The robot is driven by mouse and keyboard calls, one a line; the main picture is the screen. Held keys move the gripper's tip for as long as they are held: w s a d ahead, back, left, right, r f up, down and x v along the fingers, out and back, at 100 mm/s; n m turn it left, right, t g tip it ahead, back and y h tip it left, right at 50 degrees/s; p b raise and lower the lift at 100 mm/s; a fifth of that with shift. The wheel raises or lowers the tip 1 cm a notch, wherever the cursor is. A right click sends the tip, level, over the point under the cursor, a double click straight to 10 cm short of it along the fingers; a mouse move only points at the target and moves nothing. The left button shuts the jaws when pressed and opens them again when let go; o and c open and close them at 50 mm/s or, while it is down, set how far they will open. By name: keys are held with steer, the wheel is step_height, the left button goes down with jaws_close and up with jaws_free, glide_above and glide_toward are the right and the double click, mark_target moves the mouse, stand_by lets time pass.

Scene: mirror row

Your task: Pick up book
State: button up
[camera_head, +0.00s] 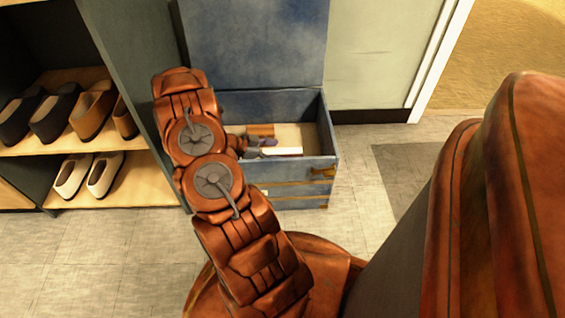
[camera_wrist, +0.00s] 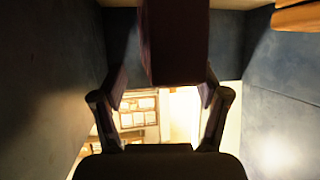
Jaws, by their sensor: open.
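A dark maroon block that looks like the book (camera_wrist: 175,42) shows in the wrist view, running from the top edge down between my fingertips. My gripper (camera_wrist: 162,88) is open, with one finger on each side of the block's lower end. I cannot tell whether either finger touches it. In the head view my gripper (camera_head: 243,146) reaches down into an open blue chest (camera_head: 290,190), partly hidden by my arm. A white-topped item (camera_head: 282,151), possibly the same book, lies beside the gripper there.
The chest's raised lid (camera_head: 255,40) stands behind it, and its walls are close around my gripper. An orange-brown item (camera_head: 260,130) lies inside at the back. A shelf with several shoes (camera_head: 92,108) is at left. Floor to the right is clear.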

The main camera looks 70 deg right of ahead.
steer(key=shift+x, duration=0.9)
jaws_close()
